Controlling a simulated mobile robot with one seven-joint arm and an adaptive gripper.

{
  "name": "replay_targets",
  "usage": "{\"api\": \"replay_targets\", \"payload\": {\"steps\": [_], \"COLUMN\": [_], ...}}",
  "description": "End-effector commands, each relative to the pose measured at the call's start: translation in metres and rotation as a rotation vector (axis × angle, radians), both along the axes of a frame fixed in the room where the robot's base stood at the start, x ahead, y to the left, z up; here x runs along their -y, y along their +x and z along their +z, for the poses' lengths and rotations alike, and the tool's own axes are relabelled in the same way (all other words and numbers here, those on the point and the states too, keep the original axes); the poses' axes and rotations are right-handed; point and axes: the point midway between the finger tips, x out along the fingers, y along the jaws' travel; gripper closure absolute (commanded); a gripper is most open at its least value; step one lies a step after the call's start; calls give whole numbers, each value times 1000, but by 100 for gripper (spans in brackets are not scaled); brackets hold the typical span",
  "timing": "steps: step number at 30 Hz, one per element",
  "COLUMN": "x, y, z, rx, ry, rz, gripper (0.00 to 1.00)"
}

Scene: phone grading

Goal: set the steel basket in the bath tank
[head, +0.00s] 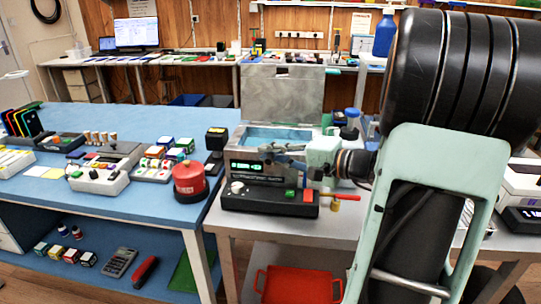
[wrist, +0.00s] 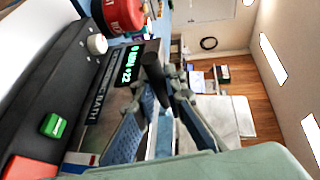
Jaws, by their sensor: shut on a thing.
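The bath (head: 272,168) is a steel box with a lit green display and a raised steel lid (head: 282,92). Blue shows in its open tank (head: 285,133). My gripper (head: 268,150) is at the tank's front edge, in front of the bath. In the wrist view, my gripper (wrist: 160,105) has its blue-padded fingers closed about a dark upright grip (wrist: 155,78), which looks like the steel basket's handle. The basket's body cannot be made out; the fingers and bath front hide that area. The bath's display (wrist: 136,63) also shows close by.
A black control box (head: 268,200) with a white knob and a green button stands before the bath. A red canister (head: 189,182) stands to its left on the blue bench (head: 110,125). A blue bottle (head: 351,124) stands right of the bath. A red crate (head: 297,286) lies below.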

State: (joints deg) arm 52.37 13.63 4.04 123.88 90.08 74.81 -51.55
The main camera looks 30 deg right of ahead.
Motion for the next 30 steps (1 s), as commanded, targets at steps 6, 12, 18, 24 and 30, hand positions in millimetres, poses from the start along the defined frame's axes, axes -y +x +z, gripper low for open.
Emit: {"api": "replay_targets", "payload": {"steps": [6,12,18,24,30], "x": [0,0,0,0,12], "y": [0,0,0,0,-17], "z": [1,-1,-1,1,6], "rx": [3,2,2,1,1], "ry": [-1,-1,-1,0,-1], "rz": [1,0,0,0,-4], "gripper": [100,81,72,72,72]}}
